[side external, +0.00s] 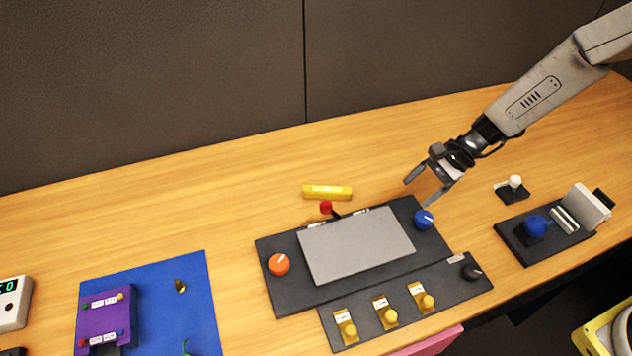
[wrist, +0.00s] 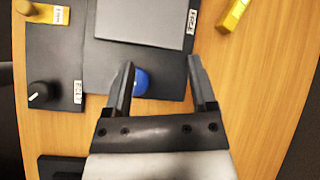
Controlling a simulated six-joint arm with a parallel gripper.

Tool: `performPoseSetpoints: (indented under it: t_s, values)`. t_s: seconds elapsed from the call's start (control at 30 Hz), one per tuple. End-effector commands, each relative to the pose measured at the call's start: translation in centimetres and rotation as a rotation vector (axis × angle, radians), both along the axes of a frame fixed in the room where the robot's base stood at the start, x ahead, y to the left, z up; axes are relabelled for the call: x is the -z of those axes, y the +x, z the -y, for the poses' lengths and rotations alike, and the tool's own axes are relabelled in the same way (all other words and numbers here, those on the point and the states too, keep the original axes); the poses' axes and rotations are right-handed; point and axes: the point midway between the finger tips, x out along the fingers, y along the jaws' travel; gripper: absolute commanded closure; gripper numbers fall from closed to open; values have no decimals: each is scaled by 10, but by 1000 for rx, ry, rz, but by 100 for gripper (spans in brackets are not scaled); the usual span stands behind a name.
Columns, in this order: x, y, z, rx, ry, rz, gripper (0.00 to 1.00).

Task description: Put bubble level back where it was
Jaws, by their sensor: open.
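Part of the yellow bar also shows at the top right of the wrist view (wrist: 234,14). My gripper (side external: 417,191) is open and empty, above the table near the panel's back right corner. It is to the right of the yellow bar and apart from it. In the wrist view the gripper's two fingers (wrist: 160,80) are spread, with the blue knob (wrist: 140,82) seen between them, beside the left finger.
The panel carries a grey plate (side external: 357,245), an orange knob (side external: 278,264) and a red-topped stick (side external: 326,207) close to the bar. A white-topped joystick (side external: 515,182) and a black base with a blue knob (side external: 535,226) stand right.

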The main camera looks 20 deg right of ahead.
Motion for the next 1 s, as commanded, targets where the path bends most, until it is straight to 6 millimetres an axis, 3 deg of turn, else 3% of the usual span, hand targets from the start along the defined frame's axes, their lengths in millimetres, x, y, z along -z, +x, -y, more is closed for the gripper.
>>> performPoseSetpoints:
  t_s: [0.3,0.6,1.0]
  values:
    - [-38,-59,38,-368,-295,186,27]
    - [-69,-105,75,-728,-550,386,27]
    - [-93,-141,101,-1086,-768,589,27]
